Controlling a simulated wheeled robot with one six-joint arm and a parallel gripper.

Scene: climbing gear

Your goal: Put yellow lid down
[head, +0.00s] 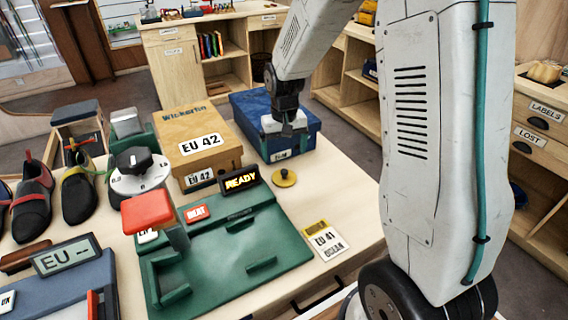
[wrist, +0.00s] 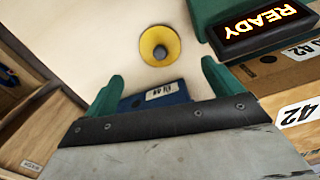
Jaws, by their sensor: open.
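The yellow lid (head: 284,177), a small round disc with a knob in its middle, lies on the pale wooden counter, right of the READY display. In the wrist view the yellow lid (wrist: 147,46) lies on the bare counter beyond the fingertips, apart from them. My gripper (head: 288,130) is in front of the blue box, behind the lid in the head view. In the wrist view my gripper (wrist: 161,85) has its two green fingers spread, with no object held between them.
The blue box (head: 254,108) and tan EU 42 box (head: 178,133) stand at the counter's back. The READY display (head: 240,180) tops the green machine (head: 220,255). A yellow-and-white EU 41 card (head: 324,241) lies at the right. Bare counter surrounds the lid's right side.

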